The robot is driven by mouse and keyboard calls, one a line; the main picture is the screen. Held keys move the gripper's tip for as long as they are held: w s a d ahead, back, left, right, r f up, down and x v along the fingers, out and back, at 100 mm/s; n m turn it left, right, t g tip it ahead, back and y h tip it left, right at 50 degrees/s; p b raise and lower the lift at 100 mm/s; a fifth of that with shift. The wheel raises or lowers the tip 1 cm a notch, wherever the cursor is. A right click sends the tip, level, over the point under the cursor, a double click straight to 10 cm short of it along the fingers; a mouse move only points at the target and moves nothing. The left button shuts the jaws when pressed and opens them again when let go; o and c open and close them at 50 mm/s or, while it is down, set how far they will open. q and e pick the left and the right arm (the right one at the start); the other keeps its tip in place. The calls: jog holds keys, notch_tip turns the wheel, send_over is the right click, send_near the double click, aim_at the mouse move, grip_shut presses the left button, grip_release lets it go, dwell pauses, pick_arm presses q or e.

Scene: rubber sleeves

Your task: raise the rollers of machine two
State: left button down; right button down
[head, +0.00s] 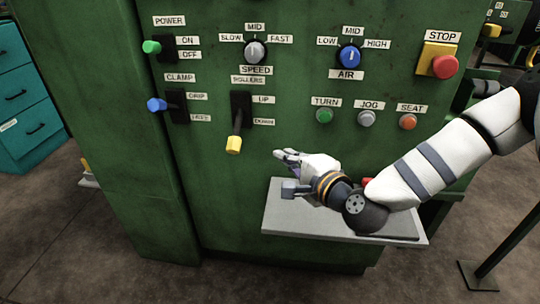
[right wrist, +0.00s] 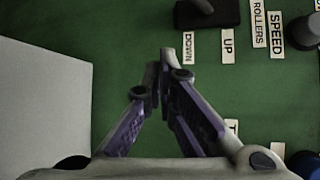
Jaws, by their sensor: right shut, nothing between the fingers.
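The rollers lever has a yellow knob (head: 233,144) on a grey stem and points down toward the DOWN label. Its black slot plate (head: 240,108) is on the green machine panel (head: 300,100), and part of it shows at the top of the right wrist view (right wrist: 210,14). The yellow knob is not visible there. My right gripper (head: 281,155) is shut and empty, below and to the right of the knob and apart from it. Its fingers come together in the right wrist view (right wrist: 160,72). My left gripper is out of view.
A grey shelf (head: 285,222) juts out below my right gripper. Left of the lever is the blue clamp lever (head: 157,105). Turn, jog and seat buttons (head: 324,116) are to the right, with a red stop button (head: 445,66) above them. A teal cabinet (head: 28,100) stands left.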

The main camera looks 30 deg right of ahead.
aim_at(237, 130)
jog(key=shift+w+r, duration=0.2)
jog(key=shift+r, duration=0.1)
jog(key=b+x, duration=0.1)
jog(key=x, duration=0.8)
jog(key=shift+d+f, duration=0.1)
jog(key=shift+f, duration=0.05)
jog(key=shift+w+a, duration=0.25)
jog(key=shift+w, duration=0.3)
jog(key=a, duration=0.1)
jog(key=s+a, duration=0.1)
jog(key=a+r, duration=0.1)
jog(key=shift+s+a, duration=0.15)
jog(key=shift+s, duration=0.15)
